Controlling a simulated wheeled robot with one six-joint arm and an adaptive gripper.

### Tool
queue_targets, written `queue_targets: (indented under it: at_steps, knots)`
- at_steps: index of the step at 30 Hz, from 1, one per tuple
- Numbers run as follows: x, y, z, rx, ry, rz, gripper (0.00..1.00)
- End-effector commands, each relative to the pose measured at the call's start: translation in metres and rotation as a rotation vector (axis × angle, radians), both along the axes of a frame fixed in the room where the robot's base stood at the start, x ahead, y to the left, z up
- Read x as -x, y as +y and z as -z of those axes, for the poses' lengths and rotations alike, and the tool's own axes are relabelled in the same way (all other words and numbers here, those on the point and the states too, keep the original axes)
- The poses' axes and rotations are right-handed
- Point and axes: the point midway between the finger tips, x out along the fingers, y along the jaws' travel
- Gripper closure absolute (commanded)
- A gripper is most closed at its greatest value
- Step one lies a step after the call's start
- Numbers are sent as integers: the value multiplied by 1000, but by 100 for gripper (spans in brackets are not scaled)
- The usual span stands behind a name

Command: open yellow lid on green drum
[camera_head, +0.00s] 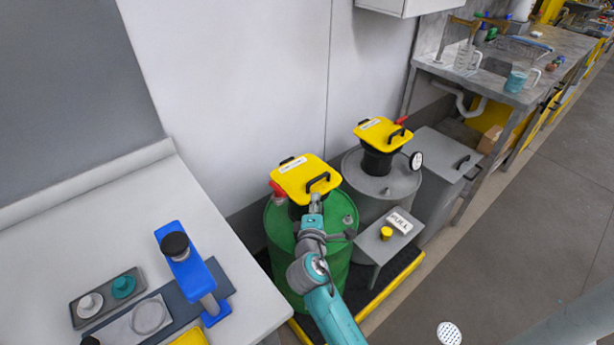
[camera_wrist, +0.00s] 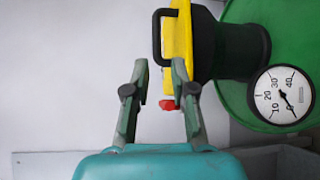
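The green drum (camera_head: 283,228) stands left of the grey drum, with a labelled yellow lid (camera_head: 305,178) lying flat on top. A black handle (camera_head: 318,182) sits on the lid's front right edge. In the wrist view the lid (camera_wrist: 183,32) appears on edge, with its handle (camera_wrist: 157,38), a black neck and the green drum (camera_wrist: 234,100) beside it. My gripper (camera_head: 316,201) is just in front of the handle. In the wrist view my gripper (camera_wrist: 159,72) is open and empty, its fingers apart; the handle is just beyond the fingertips. I cannot tell whether a finger touches the lid.
A grey drum (camera_head: 346,172) with another yellow lid (camera_head: 382,135) stands close on the right. A round gauge (camera_wrist: 281,95) shows by the green drum. A white bench (camera_head: 60,250) holding a blue device (camera_head: 187,262) is at left.

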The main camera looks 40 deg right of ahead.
Motion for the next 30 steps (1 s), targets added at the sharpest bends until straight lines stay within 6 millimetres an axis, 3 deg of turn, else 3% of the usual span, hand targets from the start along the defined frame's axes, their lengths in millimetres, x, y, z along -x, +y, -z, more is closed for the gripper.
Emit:
queue_targets:
  at_steps: [8,21,30]
  knots:
    - [-17,-17,-1,11,4,12,75]
    - [-69,-66,8,10,3,10,75]
    - [-80,-76,11,10,3,8,75]
